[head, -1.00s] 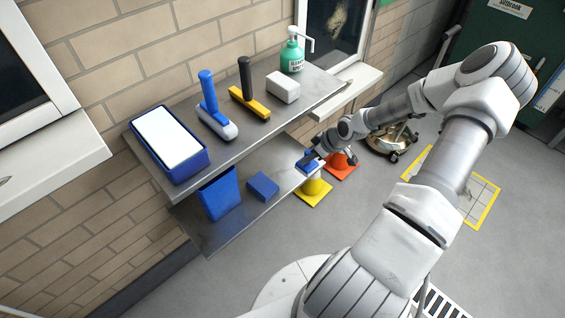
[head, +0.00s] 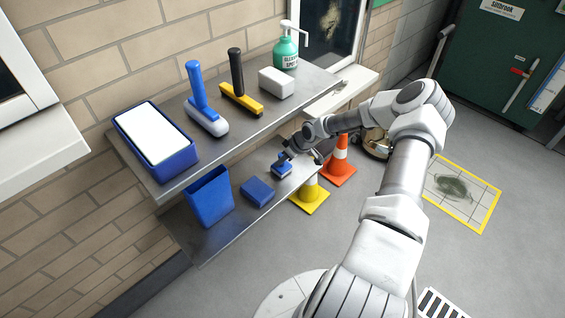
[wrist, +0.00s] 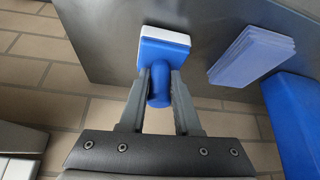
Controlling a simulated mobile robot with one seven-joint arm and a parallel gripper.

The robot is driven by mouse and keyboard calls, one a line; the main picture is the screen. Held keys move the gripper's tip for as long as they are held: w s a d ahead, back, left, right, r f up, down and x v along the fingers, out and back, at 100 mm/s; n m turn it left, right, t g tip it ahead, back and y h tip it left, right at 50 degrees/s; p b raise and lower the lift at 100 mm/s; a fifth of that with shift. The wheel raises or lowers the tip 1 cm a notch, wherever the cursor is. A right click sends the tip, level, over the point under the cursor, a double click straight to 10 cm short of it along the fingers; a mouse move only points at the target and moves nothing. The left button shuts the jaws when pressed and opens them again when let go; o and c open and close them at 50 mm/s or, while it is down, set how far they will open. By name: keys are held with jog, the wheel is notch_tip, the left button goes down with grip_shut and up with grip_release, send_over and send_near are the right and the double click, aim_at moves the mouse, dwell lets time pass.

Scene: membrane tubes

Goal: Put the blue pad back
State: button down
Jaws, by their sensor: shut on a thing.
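The blue pad (head: 281,169) is a small blue block with a rounded knob on top and a white underside. My gripper (head: 285,158) holds it at the right end of the lower shelf (head: 232,228). In the wrist view, my gripper's two fingers (wrist: 159,88) are shut on the knob of the blue pad (wrist: 164,50), and its white face points at the grey shelf. I cannot tell whether it touches the shelf. A stack of flat blue pads (head: 257,191) lies left of it on the lower shelf and also shows in the wrist view (wrist: 252,55).
A blue bin (head: 209,198) stands left of the stack. The upper shelf (head: 225,137) overhangs at the back, bearing a blue tray (head: 188,160), two handled brushes, a white block (head: 276,82) and a green pump bottle (head: 286,52).

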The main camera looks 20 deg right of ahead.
jog(key=shift+f, duration=0.1)
jog(key=c, duration=0.6)
grip_release()
jog(key=shift+f, duration=0.15)
jog(key=shift+r, duration=0.2)
jog(key=p+v, duration=0.4)
jog(key=v, duration=0.8)
